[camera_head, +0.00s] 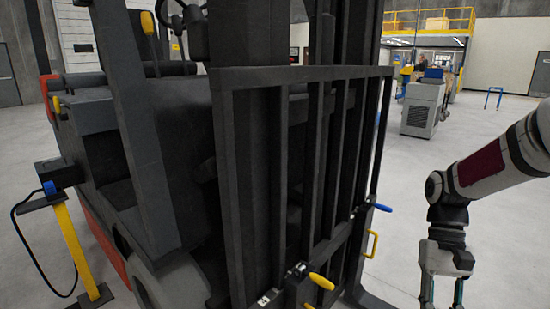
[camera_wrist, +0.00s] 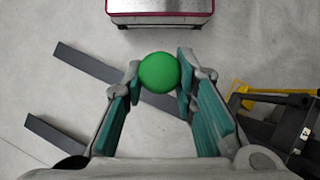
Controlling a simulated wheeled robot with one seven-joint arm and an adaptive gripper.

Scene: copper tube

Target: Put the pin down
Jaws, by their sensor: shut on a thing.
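My gripper (camera_wrist: 158,85) is shut on a round green knob (camera_wrist: 158,72), which sits between the fingertips in the wrist view. It is likely the top of the pin; any shaft below it is hidden. In the head view my gripper (camera_head: 441,292) points down at the lower right, right of the forklift, and its fingertips are cut off by the lower edge. The green knob does not show there.
A dark forklift (camera_head: 150,155) with an upright grille fills the head view's middle. Two dark forks (camera_wrist: 62,137) lie below my gripper in the wrist view. A silver box with a red rim (camera_wrist: 160,8) stands at the top. Grey floor is open around them.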

